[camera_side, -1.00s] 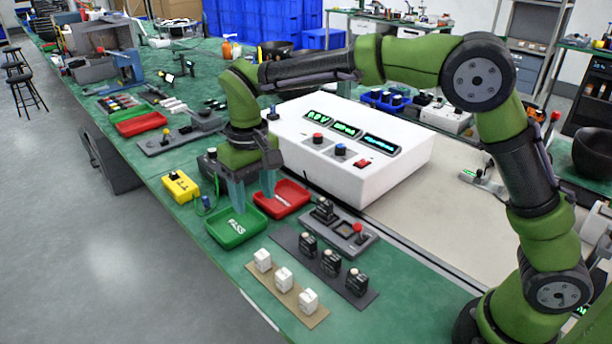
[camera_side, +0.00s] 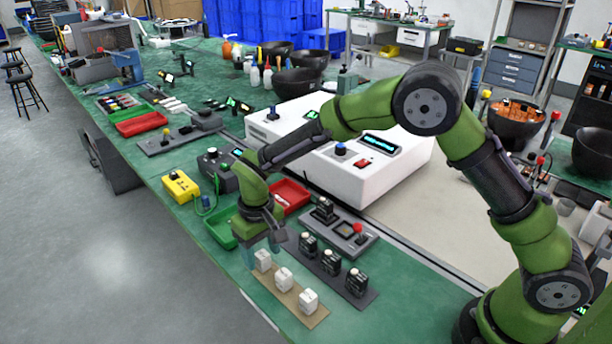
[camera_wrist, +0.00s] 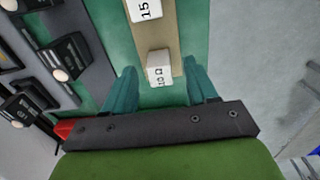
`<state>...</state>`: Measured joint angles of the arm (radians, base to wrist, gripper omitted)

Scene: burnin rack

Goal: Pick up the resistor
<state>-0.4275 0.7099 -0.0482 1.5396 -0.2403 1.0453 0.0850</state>
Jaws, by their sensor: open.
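Several white block resistors stand in a row on a tan strip (camera_side: 290,301) at the front of the bench. The nearest to my gripper (camera_side: 262,250) is a white resistor (camera_side: 262,261); the middle (camera_side: 284,279) and far (camera_side: 308,300) ones stand apart along the strip. My gripper is open and empty, pointing down over the first one. In the wrist view a white block marked like "10 Ω" (camera_wrist: 159,69) lies between my spread teal fingertips (camera_wrist: 163,75). Another marked "15" (camera_wrist: 146,9) lies beyond it. Whether the fingers reach down to the block's height is unclear.
Black components (camera_side: 331,262) stand on a grey strip (camera_side: 318,270) close beside the tan strip. A green tray (camera_side: 218,228), partly hidden by my arm, and a red tray (camera_side: 291,192) lie behind. A white instrument box (camera_side: 390,170) stands further back.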

